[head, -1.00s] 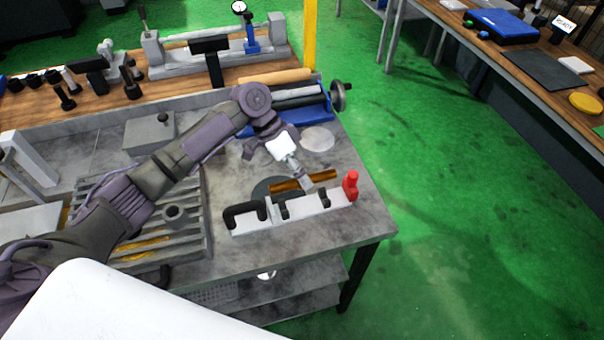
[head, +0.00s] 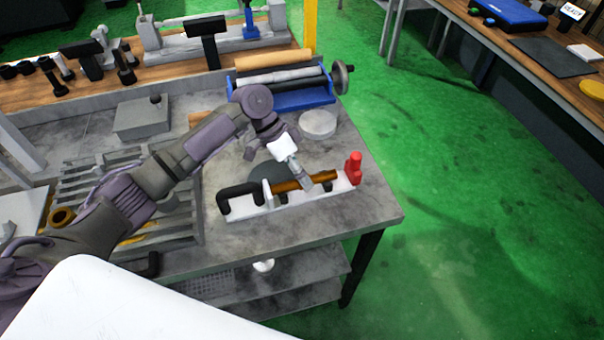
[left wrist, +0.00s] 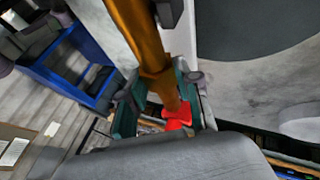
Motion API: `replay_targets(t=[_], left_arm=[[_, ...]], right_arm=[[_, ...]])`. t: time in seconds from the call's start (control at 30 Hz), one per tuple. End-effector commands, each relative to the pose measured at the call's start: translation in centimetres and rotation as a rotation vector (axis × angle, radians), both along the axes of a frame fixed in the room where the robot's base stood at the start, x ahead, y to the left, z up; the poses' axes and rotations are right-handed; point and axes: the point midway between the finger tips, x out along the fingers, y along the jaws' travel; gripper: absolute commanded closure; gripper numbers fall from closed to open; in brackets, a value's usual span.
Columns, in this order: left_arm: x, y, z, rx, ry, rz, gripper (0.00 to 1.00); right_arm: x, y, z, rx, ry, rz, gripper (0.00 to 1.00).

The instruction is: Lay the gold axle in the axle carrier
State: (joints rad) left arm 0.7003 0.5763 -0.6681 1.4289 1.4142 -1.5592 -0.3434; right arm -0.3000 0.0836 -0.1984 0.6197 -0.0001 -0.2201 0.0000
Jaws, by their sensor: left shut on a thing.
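The gold axle (head: 286,187) lies lengthwise along the axle carrier (head: 302,204), a white base with black uprights, a black hook-like end at the left and a red piece (head: 354,168) at the right. My left gripper (head: 308,182) is shut on the axle towards its right part, from above. In the left wrist view the axle (left wrist: 143,38) runs down between my fingers, with the red piece (left wrist: 179,114) beyond it. I cannot tell whether the axle rests in the supports or hangs just above them. My right gripper is not in view.
A slotted grey rack (head: 190,225) is left of the carrier. A blue stand with rollers (head: 290,97) and a pale disc (head: 317,124) are behind. A dark disc (head: 262,174) lies just behind the carrier. The table's right edge is close to the red piece.

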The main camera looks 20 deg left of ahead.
Motion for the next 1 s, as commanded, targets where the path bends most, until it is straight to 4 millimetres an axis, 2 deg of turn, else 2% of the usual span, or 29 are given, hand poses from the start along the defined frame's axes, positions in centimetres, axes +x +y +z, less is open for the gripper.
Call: replay_targets(t=[0.27,0.3,0.47,0.77,0.87,1.0], left_arm=[[0.1,-0.1,0.2,-0.003,-0.002,-0.001,1.00],[0.1,-0.1,0.2,-0.003,-0.002,-0.001,0.64],[0.0,-0.1,0.2,-0.002,-0.001,0.000,0.38],[-0.1,0.1,-0.1,0.002,0.003,0.000,0.38],[0.1,0.4,0.5,0.002,0.001,0.000,0.38],[0.4,1.7,2.4,0.001,-0.001,0.001,0.38]], right_arm=[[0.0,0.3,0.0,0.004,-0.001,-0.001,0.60],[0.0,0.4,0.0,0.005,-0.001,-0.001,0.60],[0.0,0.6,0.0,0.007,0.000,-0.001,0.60],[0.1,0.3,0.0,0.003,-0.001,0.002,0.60],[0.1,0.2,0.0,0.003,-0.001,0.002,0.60],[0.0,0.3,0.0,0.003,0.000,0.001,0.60]])
